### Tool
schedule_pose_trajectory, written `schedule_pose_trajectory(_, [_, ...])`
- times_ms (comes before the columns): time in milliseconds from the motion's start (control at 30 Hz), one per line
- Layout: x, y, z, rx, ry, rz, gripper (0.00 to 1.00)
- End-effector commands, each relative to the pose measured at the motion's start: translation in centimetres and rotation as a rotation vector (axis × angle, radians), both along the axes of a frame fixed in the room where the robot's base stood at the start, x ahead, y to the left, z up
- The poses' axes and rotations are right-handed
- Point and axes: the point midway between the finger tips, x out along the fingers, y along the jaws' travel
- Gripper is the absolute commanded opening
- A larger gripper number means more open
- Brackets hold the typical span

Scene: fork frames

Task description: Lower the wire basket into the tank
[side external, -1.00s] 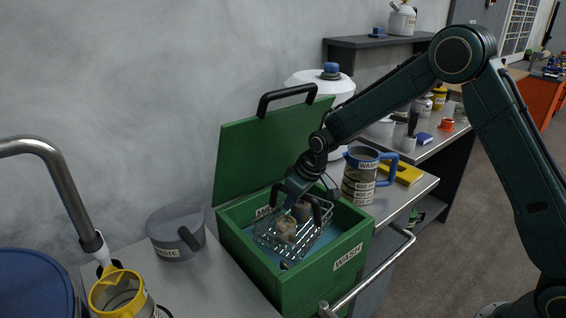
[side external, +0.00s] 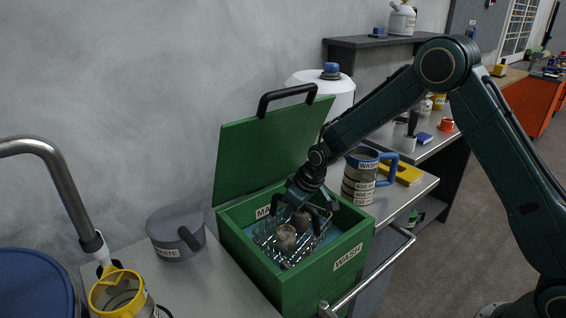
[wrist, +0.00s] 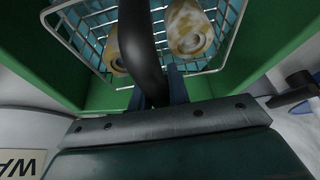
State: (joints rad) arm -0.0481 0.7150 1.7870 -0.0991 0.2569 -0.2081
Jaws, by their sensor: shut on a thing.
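The wire basket (side external: 268,246) hangs inside the green tank (side external: 305,288), below the rim. It carries brownish, stained cylindrical parts (side external: 286,238). The basket mesh (wrist: 75,32) and two of the parts (wrist: 187,28) also show in the wrist view. My gripper (side external: 299,203) is over the tank opening, shut on the basket's black arched handle (wrist: 138,45). Blue liquid (side external: 246,232) shows in the tank around the basket. The basket's underside is hidden, so I cannot tell whether it touches the tank floor.
The tank's green lid (side external: 265,150) stands open at the back. A grey lidded pot (side external: 172,240) stands to the left, and a blue-handled wash jug (side external: 360,178) behind to the right. A metal rail (side external: 375,272) runs along the front right.

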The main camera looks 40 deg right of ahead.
Motion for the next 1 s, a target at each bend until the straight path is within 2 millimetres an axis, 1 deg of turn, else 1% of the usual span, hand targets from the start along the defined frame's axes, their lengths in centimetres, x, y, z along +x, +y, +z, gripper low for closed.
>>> schedule_pose_trajectory(600, [0.1, 0.0, -1.8, 0.0, -0.004, 0.0, 0.0])
schedule_pose_trajectory(1000, [0.1, 0.0, -1.9, 0.0, -0.004, 0.001, 0.0])
